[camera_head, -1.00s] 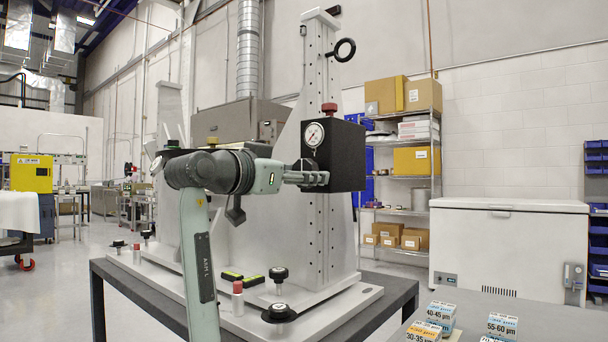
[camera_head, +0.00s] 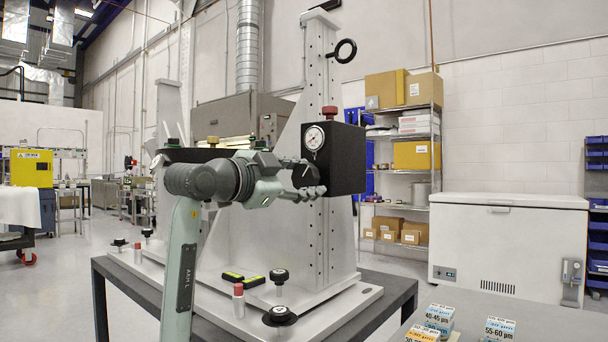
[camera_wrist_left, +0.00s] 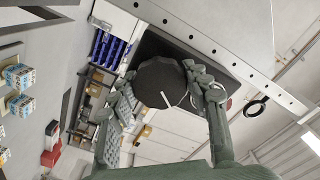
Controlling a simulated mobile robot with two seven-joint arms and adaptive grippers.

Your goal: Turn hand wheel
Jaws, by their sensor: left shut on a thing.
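The hand wheel is a round black knob (camera_wrist_left: 158,84) with a white mark line, on the face of a black box (camera_wrist_left: 190,48). In the left wrist view the fingers of my left gripper (camera_wrist_left: 168,98) lie on opposite sides of its rim, shut on it. In the head view my left gripper (camera_head: 312,177) reaches from the left to the side of the black box (camera_head: 347,160), its fingers one above the other. They largely hide the wheel there. A round dial gauge (camera_head: 314,138) sits on the box above the fingers. My right gripper is not in view.
The box is mounted on a tall grey upright (camera_head: 320,70) with a black ring (camera_head: 345,50) above. A red knob (camera_head: 329,112) tops the box. Black knobs (camera_head: 279,275) stand on the light base plate (camera_head: 345,304). Small labelled boxes (camera_head: 440,316) stand at lower right.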

